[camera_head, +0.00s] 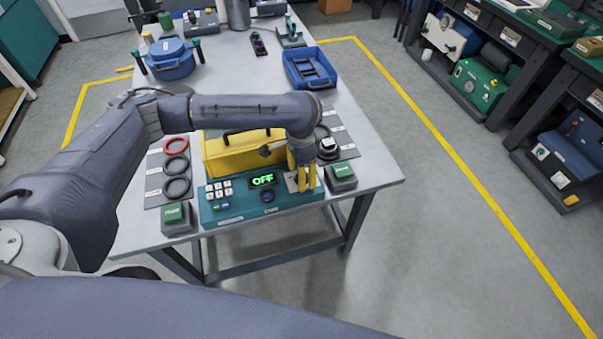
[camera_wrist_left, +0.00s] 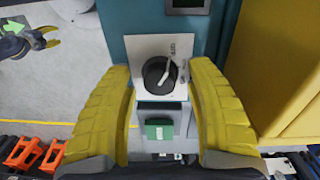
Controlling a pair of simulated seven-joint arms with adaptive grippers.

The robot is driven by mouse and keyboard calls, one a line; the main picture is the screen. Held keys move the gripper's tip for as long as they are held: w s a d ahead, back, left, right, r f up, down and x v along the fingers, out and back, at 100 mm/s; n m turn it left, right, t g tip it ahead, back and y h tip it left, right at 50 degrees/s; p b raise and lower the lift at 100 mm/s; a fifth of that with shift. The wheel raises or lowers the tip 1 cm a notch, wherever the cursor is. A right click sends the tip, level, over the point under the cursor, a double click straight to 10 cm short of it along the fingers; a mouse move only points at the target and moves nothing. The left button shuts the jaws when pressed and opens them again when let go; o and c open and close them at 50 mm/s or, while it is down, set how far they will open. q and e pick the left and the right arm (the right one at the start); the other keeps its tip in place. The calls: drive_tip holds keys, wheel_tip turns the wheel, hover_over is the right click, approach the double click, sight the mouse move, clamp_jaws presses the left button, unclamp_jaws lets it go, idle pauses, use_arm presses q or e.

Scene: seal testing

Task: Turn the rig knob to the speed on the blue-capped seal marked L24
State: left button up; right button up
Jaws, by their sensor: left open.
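The teal test rig (camera_head: 232,208) stands at the table's front edge; its display (camera_head: 263,180) reads OFF in green. In the left wrist view the rig's round black knob (camera_wrist_left: 158,75) with a white pointer sits on a white plate (camera_wrist_left: 150,47). My left gripper (camera_head: 303,188) is open above the plate. Its yellow fingers stand on either side of the knob, apart from it. My right gripper (camera_wrist_left: 45,38) shows small at the left wrist view's upper left, fingers apart and empty. Black seal rings (camera_head: 327,150) lie right of the rig; no L24 mark or blue cap is readable.
A yellow case (camera_head: 225,155) stands directly behind the rig. Green-topped blocks flank it at left (camera_head: 176,216) and right (camera_head: 341,176). A red ring (camera_head: 176,146) and black rings lie on the left mat. A blue tray (camera_head: 310,68) and blue pot (camera_head: 170,62) stand farther back.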

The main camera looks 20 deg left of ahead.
use_arm(q)
drive_tip(key=shift+c, duration=0.2)
clamp_jaws()
idle(0.5)
drive_tip(key=m, duration=0.7)
drive_tip(key=shift+m, duration=0.4)
drive_tip(key=m, duration=0.4)
drive_tip(key=shift+y, duration=0.3)
drive_tip(key=shift+w+m, duration=0.1)
drive_tip(key=shift+m, duration=1.9)
